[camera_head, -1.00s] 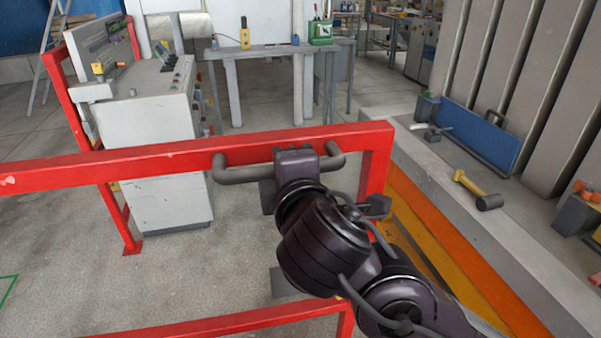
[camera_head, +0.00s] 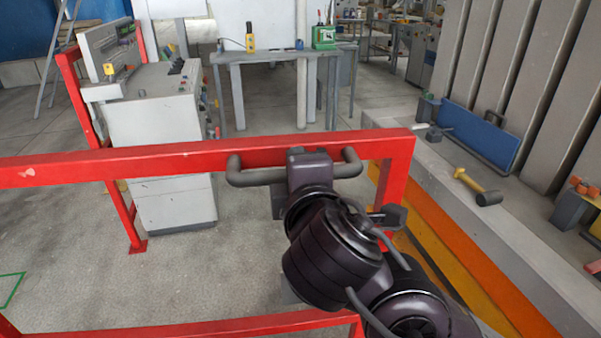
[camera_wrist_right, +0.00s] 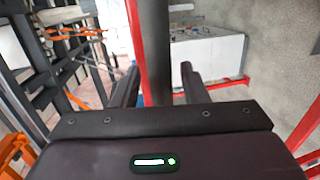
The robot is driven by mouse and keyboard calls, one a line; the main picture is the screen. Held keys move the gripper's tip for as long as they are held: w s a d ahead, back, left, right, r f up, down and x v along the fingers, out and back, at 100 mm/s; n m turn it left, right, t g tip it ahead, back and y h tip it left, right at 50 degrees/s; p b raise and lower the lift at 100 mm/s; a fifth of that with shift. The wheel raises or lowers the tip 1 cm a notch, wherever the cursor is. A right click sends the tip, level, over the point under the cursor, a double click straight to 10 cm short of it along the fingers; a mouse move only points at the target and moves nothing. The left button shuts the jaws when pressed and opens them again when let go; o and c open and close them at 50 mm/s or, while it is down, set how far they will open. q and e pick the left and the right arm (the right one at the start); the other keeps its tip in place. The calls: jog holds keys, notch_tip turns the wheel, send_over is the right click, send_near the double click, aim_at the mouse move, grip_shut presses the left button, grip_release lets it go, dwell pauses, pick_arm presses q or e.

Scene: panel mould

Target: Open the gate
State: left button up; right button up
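The red gate (camera_head: 90,168) crosses the head view, with its upright end post (camera_head: 396,175) at the right, close to the ledge. A grey bar handle (camera_head: 245,177) is fixed to the gate's top rail. My right gripper (camera_wrist_right: 160,80) is at the handle; its fingers are hidden in the head view by its own body. In the right wrist view the handle (camera_wrist_right: 155,35) runs between the two fingers, with a narrow gap visible on each side, so the fingers look open around it. My left gripper is not in view.
Behind the gate stand a white control cabinet (camera_head: 155,110) and a table (camera_head: 270,55). The floor between is clear.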

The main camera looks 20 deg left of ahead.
jog(key=b+v, duration=0.1)
jog(key=v, duration=0.7)
jog(key=shift+w+f, duration=0.1)
dwell(0.4)
